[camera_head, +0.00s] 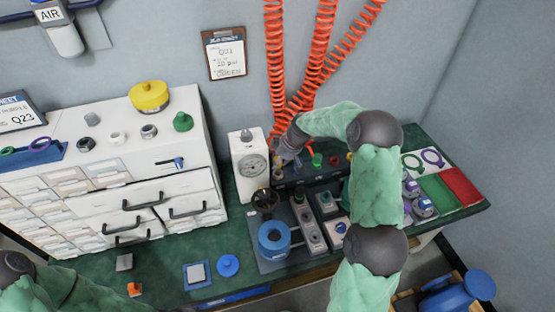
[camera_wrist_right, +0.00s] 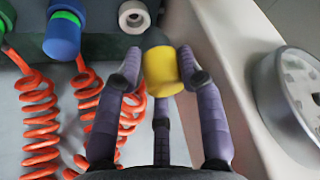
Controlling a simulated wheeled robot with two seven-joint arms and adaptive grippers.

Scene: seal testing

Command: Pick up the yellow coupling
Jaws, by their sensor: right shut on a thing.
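In the right wrist view the yellow coupling (camera_wrist_right: 162,70), a short yellow cylinder, sits between the purple-grey fingers of my right gripper (camera_wrist_right: 158,78). The fingers are shut on it. In the head view my right gripper (camera_head: 284,155) is beside the white gauge box, at the back of the bench; the coupling is too small and covered there to make out clearly. My left arm shows only at the lower left of the head view, and its gripper is out of view.
The white gauge box (camera_head: 248,163) stands close to the right gripper. Orange coiled hoses (camera_head: 318,60) hang behind it. A white drawer cabinet (camera_head: 185,140) stands left. The green bench top (camera_head: 230,235) has free room at front left.

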